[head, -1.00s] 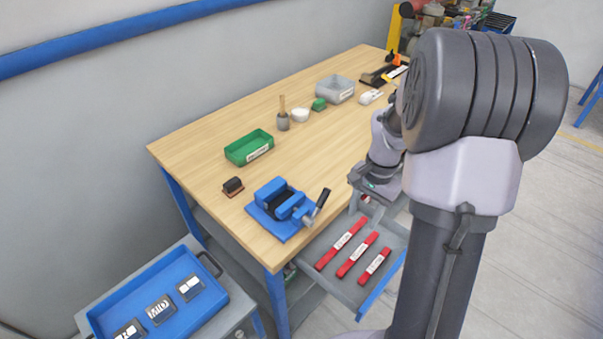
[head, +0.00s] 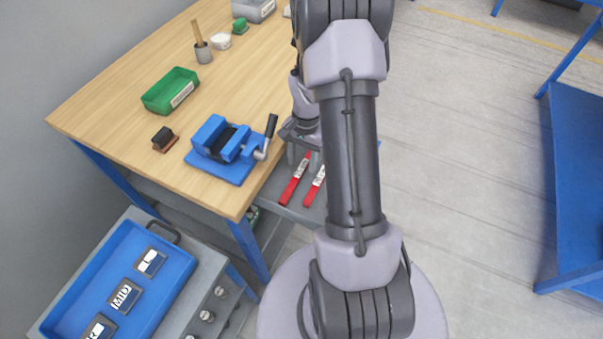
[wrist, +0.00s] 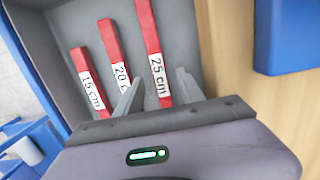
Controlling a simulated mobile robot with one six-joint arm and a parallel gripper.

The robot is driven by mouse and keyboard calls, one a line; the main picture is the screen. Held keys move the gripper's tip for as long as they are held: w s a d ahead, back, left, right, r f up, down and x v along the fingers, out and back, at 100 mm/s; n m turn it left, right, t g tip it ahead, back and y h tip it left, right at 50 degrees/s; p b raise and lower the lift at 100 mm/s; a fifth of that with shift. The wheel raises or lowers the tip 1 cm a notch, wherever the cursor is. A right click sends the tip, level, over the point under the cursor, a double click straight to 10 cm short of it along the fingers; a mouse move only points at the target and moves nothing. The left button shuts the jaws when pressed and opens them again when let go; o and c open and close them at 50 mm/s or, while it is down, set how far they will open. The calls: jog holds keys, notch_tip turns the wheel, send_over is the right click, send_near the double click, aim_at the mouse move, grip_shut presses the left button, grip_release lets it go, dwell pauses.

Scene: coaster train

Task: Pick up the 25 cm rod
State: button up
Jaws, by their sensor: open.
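The 25 cm rod (wrist: 150,40) is red with a white label and lies in the open drawer. In the wrist view it runs between the two fingers of my gripper (wrist: 160,76), which is open. The near part of the rod passes behind the gripper body. In the head view my gripper (head: 303,155) hangs above the drawer, over the far part of the 25 cm rod (head: 292,186). I cannot tell the height left between fingertips and rod. The 20 cm rod (wrist: 111,42) and 15 cm rod (wrist: 84,70) lie beside it, to its left in the wrist view.
The drawer (wrist: 62,22) has raised walls. The wooden bench (head: 110,105) beside it carries a blue vise (head: 222,170), a green bin (head: 160,100) and a dark block (head: 163,140). A blue tray (head: 75,285) stands at the lower left. My arm hides part of the drawer.

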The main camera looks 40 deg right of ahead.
notch_tip(320, 180, down, 2)
jog(key=shift+a+f, duration=0.1)
jog(key=shift+s, duration=0.1)
grip_shut()
jog(key=shift+r, duration=0.25)
